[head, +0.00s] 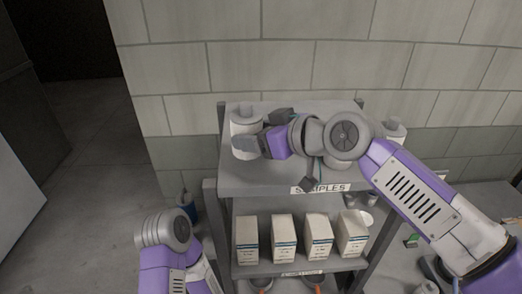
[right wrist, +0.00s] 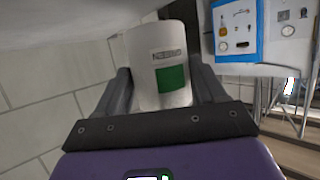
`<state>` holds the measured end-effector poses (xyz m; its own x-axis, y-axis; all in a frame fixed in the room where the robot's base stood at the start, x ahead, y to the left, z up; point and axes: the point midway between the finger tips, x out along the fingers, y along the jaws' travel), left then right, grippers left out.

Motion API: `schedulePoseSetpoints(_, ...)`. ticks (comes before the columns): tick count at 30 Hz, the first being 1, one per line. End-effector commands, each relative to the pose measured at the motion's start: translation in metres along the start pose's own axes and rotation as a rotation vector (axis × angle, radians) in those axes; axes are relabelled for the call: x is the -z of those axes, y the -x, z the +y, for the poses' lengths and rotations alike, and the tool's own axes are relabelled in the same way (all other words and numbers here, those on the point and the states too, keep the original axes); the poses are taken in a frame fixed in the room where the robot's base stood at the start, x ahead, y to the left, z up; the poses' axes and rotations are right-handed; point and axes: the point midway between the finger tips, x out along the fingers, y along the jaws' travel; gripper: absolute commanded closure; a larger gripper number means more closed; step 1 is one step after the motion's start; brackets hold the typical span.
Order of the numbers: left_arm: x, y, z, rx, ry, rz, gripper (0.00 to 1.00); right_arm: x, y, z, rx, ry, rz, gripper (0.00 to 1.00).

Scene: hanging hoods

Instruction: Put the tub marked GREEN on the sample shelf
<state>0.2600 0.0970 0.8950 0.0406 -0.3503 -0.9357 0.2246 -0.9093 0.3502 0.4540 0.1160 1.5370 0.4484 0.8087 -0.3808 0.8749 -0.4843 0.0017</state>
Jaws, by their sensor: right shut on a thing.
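A white tub (head: 246,130) is at the left end of the top shelf marked SAMPLES (head: 240,181). In the right wrist view the tub (right wrist: 150,45) shows a green patch under a short line of dark print that I cannot read for sure. My right gripper (head: 268,131) reaches in from the right and is shut on the tub, one finger on each side. The tub is upright at the shelf surface; I cannot tell whether its base touches. My left gripper is out of view; only part of that arm shows at lower left.
A block wall is close behind.

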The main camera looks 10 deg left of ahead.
Motion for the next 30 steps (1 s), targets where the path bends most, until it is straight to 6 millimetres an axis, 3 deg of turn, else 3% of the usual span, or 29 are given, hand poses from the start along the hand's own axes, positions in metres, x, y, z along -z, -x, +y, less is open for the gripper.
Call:
schedulePoseSetpoints(7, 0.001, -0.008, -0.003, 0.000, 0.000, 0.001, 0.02, -0.033, -0.013, 0.000, -0.001, -0.001, -0.001, 0.50)
schedulePoseSetpoints(20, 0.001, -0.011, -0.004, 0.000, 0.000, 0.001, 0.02, -0.038, -0.016, 0.000, -0.001, 0.000, 0.001, 0.50)
schedulePoseSetpoints(21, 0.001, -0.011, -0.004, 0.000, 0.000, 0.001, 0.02, -0.039, -0.016, 0.000, 0.000, -0.001, -0.002, 0.27)
schedulePoseSetpoints(25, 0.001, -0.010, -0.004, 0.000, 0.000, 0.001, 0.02, -0.038, -0.016, 0.000, 0.000, -0.001, -0.002, 0.07)
schedulePoseSetpoints(30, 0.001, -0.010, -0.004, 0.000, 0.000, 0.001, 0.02, -0.038, -0.016, 0.000, 0.000, -0.001, -0.002, 0.05)
